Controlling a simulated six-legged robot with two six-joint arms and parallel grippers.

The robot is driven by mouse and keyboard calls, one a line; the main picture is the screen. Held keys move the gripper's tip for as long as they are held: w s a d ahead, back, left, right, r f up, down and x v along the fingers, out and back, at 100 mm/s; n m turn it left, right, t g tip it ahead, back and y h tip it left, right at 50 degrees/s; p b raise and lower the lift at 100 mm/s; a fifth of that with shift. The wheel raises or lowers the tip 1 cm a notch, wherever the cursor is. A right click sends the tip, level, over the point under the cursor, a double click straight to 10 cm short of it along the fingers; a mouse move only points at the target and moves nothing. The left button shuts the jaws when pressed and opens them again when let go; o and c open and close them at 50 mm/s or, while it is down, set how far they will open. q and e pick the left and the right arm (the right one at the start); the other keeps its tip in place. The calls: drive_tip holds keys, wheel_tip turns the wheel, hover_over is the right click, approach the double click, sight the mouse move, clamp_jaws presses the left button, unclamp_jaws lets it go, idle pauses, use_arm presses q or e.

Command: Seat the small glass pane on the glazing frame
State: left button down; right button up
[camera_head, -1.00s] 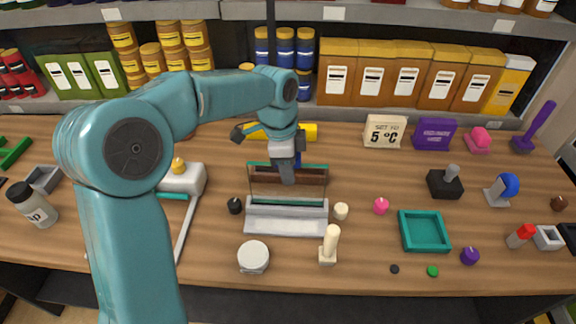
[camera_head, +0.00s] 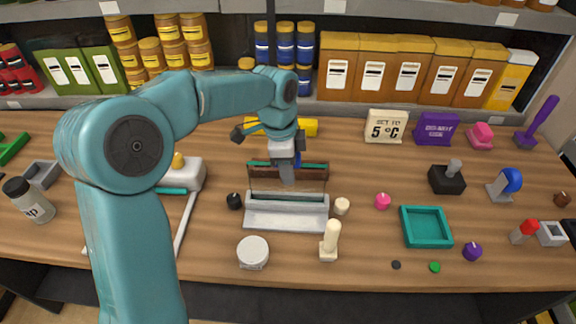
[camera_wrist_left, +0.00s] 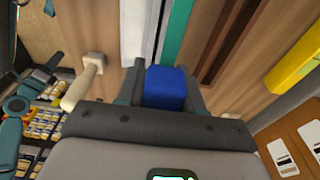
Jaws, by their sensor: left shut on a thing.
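My left gripper (camera_head: 287,178) is shut on a blue block (camera_wrist_left: 166,86), which shows between its fingers in the wrist view. In the head view the gripper points down at a clear pane (camera_head: 265,186), whose see-through face is hard to make out. The glazing frame (camera_head: 286,221), a pale grey stepped base, stands on the table directly below. A teal edge (camera_wrist_left: 178,30) runs beside the blue block in the wrist view. Whether the pane's lower edge touches the frame is not clear. My right gripper is not seen.
A brown strip (camera_head: 312,173) lies behind the frame. Close by are a black knob (camera_head: 234,201), a cream knob (camera_head: 342,206), a white jar (camera_head: 253,252) and a cream post (camera_head: 330,239). A teal tray (camera_head: 426,243) stands right. A yellow cylinder (camera_head: 306,127) lies behind.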

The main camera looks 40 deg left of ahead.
use_arm(q)
drive_tip(key=shift+f+b, duration=0.6)
drive_tip(key=shift+f, duration=0.3)
idle(0.5)
drive_tip(key=c, duration=0.6)
unclamp_jaws()
drive_tip(key=shift+c, duration=0.2)
drive_tip(key=shift+r+p, duration=3.9)
drive_tip(key=shift+r, duration=0.65)
drive_tip(key=shift+s, duration=0.1)
